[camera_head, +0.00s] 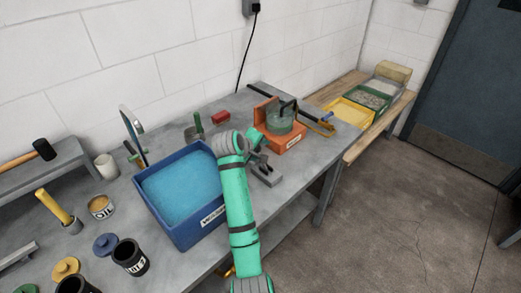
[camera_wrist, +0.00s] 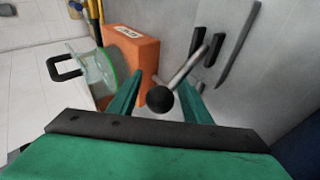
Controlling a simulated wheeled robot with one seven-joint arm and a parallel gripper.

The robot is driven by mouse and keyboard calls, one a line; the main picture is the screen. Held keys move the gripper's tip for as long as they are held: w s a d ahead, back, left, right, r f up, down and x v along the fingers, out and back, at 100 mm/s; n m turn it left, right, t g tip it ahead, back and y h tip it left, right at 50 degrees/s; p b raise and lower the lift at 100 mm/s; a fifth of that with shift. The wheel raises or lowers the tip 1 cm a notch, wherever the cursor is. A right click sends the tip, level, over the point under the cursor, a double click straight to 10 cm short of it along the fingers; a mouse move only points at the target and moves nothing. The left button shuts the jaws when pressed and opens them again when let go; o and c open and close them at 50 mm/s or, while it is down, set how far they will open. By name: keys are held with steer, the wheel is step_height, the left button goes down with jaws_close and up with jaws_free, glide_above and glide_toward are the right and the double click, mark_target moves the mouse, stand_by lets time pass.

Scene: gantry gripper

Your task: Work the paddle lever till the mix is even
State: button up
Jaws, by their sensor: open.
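The paddle lever shows in the wrist view as a grey rod (camera_wrist: 186,68) ending in a black ball knob (camera_wrist: 159,99). My gripper (camera_wrist: 155,79) is open, with its two green fingers on either side of the knob; I cannot tell whether either touches it. The orange mixer body (camera_wrist: 133,62) stands just beyond the left finger, and it also shows in the head view (camera_head: 289,142). Its clear jar (camera_head: 279,123) holds something greenish; how even the mix is cannot be made out. In the head view my arm hides part of the gripper area.
A blue bin of blue liquid (camera_head: 157,207) stands left of my arm. A red block (camera_head: 221,117) and a green-handled tool (camera_head: 198,127) lie behind. Trays (camera_head: 349,112) sit on the wooden bench at right. Black pots and a hammer (camera_head: 44,150) are at left.

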steer(key=shift+r, duration=0.45)
steer(key=s+r, duration=1.2)
steer(key=s, duration=0.2)
